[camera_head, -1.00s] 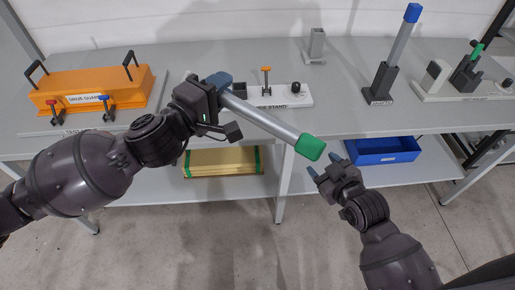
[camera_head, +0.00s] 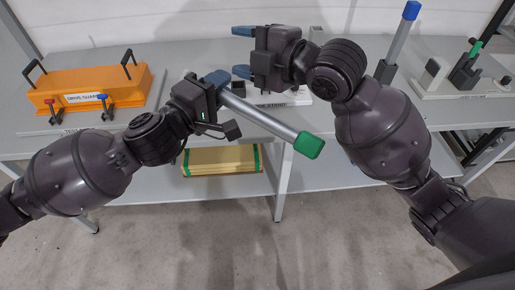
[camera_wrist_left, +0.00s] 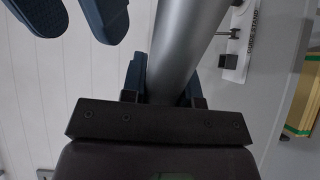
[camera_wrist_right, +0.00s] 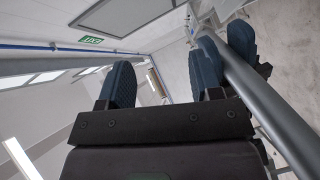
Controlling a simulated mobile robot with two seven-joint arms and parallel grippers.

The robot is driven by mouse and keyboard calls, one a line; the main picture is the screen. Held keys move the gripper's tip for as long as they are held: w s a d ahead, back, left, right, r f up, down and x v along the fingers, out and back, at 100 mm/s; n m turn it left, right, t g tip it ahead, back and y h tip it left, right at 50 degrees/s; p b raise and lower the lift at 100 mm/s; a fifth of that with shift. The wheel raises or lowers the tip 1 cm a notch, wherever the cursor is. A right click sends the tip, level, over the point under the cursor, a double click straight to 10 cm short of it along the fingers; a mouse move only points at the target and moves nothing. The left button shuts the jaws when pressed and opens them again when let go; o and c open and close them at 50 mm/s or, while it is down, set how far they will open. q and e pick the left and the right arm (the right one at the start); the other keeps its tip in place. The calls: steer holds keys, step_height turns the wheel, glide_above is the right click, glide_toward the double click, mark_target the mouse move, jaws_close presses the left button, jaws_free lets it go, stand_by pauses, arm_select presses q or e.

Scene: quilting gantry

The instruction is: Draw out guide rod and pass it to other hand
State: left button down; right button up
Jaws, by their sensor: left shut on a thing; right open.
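The guide rod (camera_head: 265,117), a grey bar with a green end (camera_head: 309,145), is held tilted in front of the table. My left gripper (camera_head: 217,80) is shut on it near its upper end; the left wrist view shows the grey bar (camera_wrist_left: 187,40) between the fingers. My right gripper (camera_head: 240,52) is open and empty, above and beyond the left gripper in the head view. In the right wrist view the rod (camera_wrist_right: 262,100) passes outside the right gripper's fingers (camera_wrist_right: 163,80), beside the right-hand one.
An orange drive guard (camera_head: 90,84) with clamps stands at the left of the table. A blue-topped upright rod (camera_head: 402,35) and a pale fixture (camera_head: 432,76) stand at the right. Yellow boards (camera_head: 220,160) lie on the lower shelf.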

steer(key=s+a+r+n, duration=0.1)
steer(key=a+r+n+g, duration=0.1)
steer(key=s+a+r+n, duration=0.1)
steer(key=shift+s+a+r+g+y, duration=0.15)
steer(key=shift+s+a+g+y, duration=0.15)
steer(key=shift+a, duration=0.1)
steer(key=s+a+n+g+h, duration=0.2)
steer(key=s+a+n+g, duration=0.3)
steer(key=s+a+n, duration=0.45)
steer(key=s+a+f+n+g+h, duration=0.1)
steer(key=s+a+f+n+h, duration=0.1)
steer(key=s, duration=0.5)
steer(key=n+t+h, duration=0.8)
steer(key=t+h, duration=0.1)
steer(key=h, duration=0.4)
glide_toward(273, 129)
steer(key=x, duration=1.1)
steer(key=shift+w, duration=0.2)
